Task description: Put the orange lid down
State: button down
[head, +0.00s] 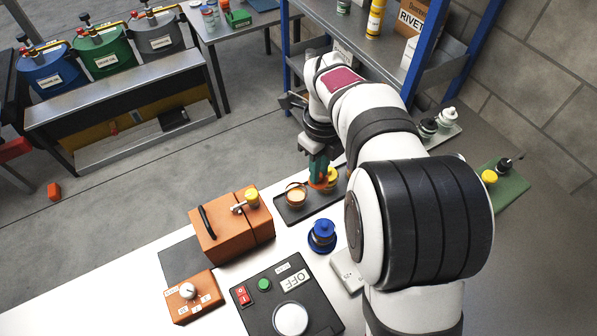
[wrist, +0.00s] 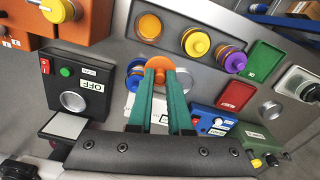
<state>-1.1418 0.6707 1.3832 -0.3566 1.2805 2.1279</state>
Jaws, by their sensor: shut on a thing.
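My gripper (wrist: 161,75) is shut on the orange lid (wrist: 158,61), a round orange piece between the two green fingertips in the wrist view. In the head view my gripper (head: 319,178) hangs over the right part of a dark tray (head: 293,216), and only a sliver of the lid (head: 317,185) shows. I cannot tell the lid's height above the surface. A round orange-topped container (head: 297,195) stands on the tray to the left of my gripper. A yellow-topped container (head: 331,175) is close beside the fingers on the right.
A blue knobbed piece (head: 322,236) stands on the white bench in front of the tray. An orange box (head: 231,230) is to the left, and a black OFF panel (head: 284,300) is nearer. Green (wrist: 266,60) and red (wrist: 236,95) flat squares show in the wrist view.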

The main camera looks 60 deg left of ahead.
jog(key=w+d+r, duration=0.4)
jog(key=d, duration=0.1)
jog(key=w+d+f+n, duration=0.55)
jog(key=w+d, duration=0.25)
jog(key=d, duration=0.5)
jog(key=shift+m, duration=0.25)
jog(key=s+a+f, duration=0.1)
jog(key=a+f, duration=0.1)
jog(key=a, duration=0.1)
jog(key=s+a+f, duration=0.1)
jog(key=a+f, duration=0.1)
jog(key=a, duration=0.1)
jog(key=s+a+f, duration=0.2)
jog(key=a+f, duration=0.1)
jog(key=a, duration=0.1)
jog(key=shift+s+a+f, duration=0.1)
jog(key=shift+a+f, duration=0.1)
jog(key=shift+f, duration=0.95)
jog(key=shift+a+f, duration=0.15)
jog(key=shift+f, duration=1)
jog(key=c, duration=0.8)
grip_release()
jog(key=shift+f, duration=0.1)
jog(key=shift+c, duration=0.2)
